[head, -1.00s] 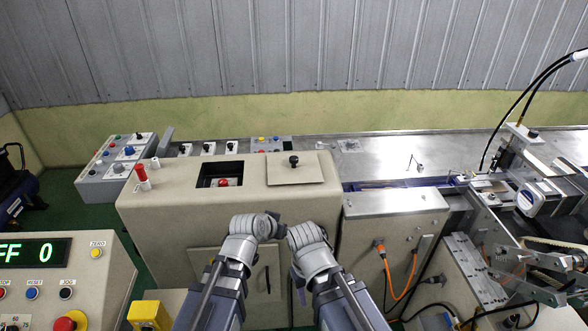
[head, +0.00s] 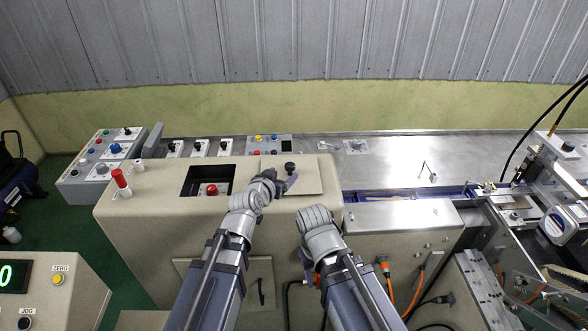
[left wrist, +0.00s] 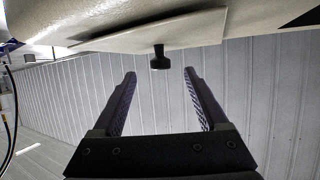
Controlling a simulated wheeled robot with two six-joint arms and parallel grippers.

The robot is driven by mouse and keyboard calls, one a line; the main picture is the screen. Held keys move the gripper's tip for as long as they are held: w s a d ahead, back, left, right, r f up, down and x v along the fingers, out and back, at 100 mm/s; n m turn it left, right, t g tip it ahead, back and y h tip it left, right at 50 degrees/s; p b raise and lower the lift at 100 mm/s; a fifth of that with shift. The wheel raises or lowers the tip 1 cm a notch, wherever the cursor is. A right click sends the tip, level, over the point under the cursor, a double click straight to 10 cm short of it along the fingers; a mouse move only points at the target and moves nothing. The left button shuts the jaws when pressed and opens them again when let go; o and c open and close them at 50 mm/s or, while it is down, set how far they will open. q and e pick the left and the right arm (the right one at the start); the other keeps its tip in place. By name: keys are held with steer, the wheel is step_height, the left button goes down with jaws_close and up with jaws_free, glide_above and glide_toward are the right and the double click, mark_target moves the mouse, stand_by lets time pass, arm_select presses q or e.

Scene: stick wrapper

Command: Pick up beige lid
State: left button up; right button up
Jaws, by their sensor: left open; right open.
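The beige lid (head: 308,178) is a flat square plate with a black knob (head: 289,167), lying on top of the beige machine housing. In the left wrist view the lid (left wrist: 190,32) is at the top, its knob (left wrist: 160,60) pointing into the gap between the fingertips. My left gripper (head: 287,184) is open and empty, close to the knob; it also shows in the left wrist view (left wrist: 159,74). The fingers are not closed on the knob. My right gripper (head: 309,268) is low in front of the housing, partly hidden by its wrist, and holds nothing visible.
Left of the lid is a square opening with a red button (head: 212,189) inside. A red-topped post (head: 121,180) stands at the housing's left. A metal conveyor bed (head: 400,160) runs behind and right. An orange cable (head: 390,285) hangs near my right arm.

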mark_target(288, 167)
arm_select(q)
steer(key=b+x, duration=0.1)
steer(key=x, duration=0.1)
steer(key=shift+w, duration=0.3)
steer(key=shift+w+d, duration=0.2)
steer(key=shift+w, duration=0.2)
steer(key=b+x, duration=0.1)
steer(key=x, duration=0.3)
steer(key=shift+w+d, duration=0.1)
steer(key=shift+w, duration=0.1)
steer(key=shift+s+r, duration=0.1)
steer(key=shift+r, duration=0.05)
steer(key=shift+c, duration=0.4)
jaws_close()
stand_by(0.4)
